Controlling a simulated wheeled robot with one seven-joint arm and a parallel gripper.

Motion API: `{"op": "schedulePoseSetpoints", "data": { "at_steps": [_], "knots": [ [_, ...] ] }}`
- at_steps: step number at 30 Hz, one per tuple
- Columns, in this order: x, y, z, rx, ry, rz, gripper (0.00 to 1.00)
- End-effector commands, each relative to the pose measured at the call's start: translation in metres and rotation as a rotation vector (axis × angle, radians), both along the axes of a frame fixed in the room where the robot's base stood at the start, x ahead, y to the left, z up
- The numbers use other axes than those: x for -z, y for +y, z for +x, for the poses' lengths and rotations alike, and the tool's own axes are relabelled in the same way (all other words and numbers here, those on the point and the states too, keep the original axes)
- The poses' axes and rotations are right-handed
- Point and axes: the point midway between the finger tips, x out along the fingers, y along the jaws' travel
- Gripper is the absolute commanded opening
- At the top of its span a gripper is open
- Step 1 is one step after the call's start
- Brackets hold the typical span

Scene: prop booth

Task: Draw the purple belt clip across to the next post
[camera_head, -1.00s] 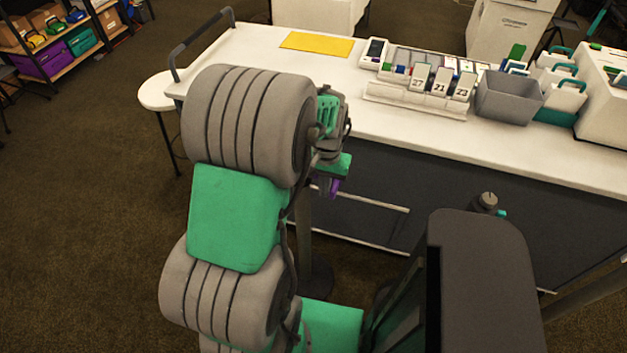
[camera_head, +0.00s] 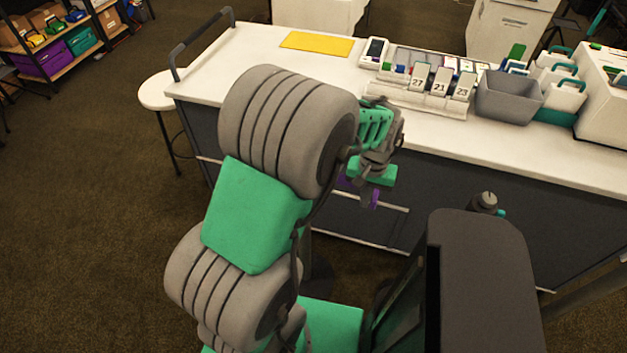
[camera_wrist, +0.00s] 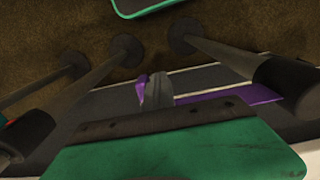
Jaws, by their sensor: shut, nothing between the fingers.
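My gripper (camera_head: 372,192) is in front of the counter's dark side in the head view, pointing down. In the wrist view its fingers (camera_wrist: 157,92) are shut. A purple clip piece (camera_wrist: 141,88) shows beside the fingertips, and purple belt (camera_wrist: 235,95) runs right from there towards a post (camera_wrist: 225,57). I cannot tell whether the fingers touch the clip. Purple also shows by the gripper in the head view (camera_head: 375,199). Another post (camera_wrist: 95,82) stands left in the wrist view. A post top (camera_head: 487,201) with a teal bit shows right of my gripper in the head view.
A white counter (camera_head: 235,65) with a dark front stands beyond the gripper. It bears a yellow sheet (camera_head: 317,44), number cards (camera_head: 439,82) and a grey bin (camera_head: 508,97). A round stool (camera_head: 158,92) is at its left end. Brown carpet is clear at left.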

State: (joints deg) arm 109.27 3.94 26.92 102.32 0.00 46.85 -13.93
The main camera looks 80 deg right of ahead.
Motion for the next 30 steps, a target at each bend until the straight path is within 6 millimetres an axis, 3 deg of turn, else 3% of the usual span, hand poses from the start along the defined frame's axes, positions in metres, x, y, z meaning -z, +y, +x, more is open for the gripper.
{"op": "schedulePoseSetpoints", "data": {
  "at_steps": [30],
  "knots": [
    [-0.001,0.010,-0.114,0.004,0.003,-0.004,0.00]
  ]
}}
